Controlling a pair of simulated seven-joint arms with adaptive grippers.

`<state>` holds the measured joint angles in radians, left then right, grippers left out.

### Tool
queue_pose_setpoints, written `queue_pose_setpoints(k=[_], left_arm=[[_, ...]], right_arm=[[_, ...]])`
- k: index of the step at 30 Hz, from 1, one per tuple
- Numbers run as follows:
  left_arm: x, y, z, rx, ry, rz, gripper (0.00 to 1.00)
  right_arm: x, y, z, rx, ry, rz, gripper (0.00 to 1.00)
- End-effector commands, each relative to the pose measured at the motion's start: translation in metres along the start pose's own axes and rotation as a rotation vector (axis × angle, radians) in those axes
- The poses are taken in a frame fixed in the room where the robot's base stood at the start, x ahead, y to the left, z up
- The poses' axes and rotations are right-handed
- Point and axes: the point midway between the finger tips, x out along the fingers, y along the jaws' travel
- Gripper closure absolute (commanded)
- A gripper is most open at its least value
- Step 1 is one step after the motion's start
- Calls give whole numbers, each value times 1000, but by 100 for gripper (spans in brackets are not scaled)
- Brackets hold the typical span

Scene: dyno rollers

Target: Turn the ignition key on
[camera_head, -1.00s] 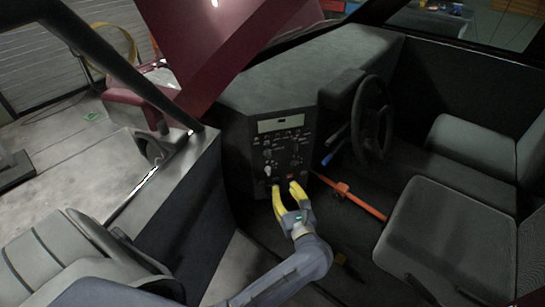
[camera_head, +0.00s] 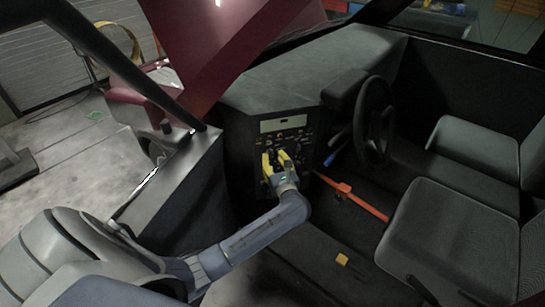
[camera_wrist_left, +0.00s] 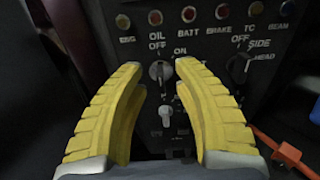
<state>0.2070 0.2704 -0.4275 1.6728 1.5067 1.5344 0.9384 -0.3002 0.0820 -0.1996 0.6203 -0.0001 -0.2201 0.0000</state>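The dashboard panel (camera_head: 262,141) faces my left gripper (camera_head: 276,158). In the left wrist view, a metal key-like switch (camera_wrist_left: 159,71) sits below the OFF label, with ON printed to its upper right. I cannot tell for certain that it is the ignition key. My left gripper (camera_wrist_left: 160,80) is open, its yellow fingers either side of the switch, with gaps visible on both sides. In the head view the gripper hides this part of the panel. My right gripper cannot be made out.
A small toggle (camera_wrist_left: 165,115) is below the switch, between the fingers. A black knob (camera_wrist_left: 239,68) is to the right. The steering wheel (camera_head: 377,118), an orange lever (camera_head: 360,202) and a seat (camera_head: 440,235) are right of my arm. A yellow item (camera_head: 341,259) lies low, unclear.

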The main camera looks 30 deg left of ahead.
Motion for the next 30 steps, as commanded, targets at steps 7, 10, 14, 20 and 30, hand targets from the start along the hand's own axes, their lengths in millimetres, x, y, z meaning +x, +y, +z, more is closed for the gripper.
queue_pose_setpoints(k=[7, 10, 14, 20, 30], left_arm=[[13, 0, 0, -1, 0, 1, 70], [14, 0, 0, -1, 0, 1, 70], [14, 0, 0, -1, 0, 1, 70], [14, 0, 0, -1, 0, 1, 77], [14, 0, 0, -1, 0, 1, 100]], right_arm=[[0, -1, 0, 0, 0, -1, 56], [0, -2, 0, 1, 0, -2, 56], [0, -3, -1, 1, 0, -3, 56], [0, -4, -1, 2, 1, -4, 56], [0, -4, -1, 1, 1, -4, 56]])
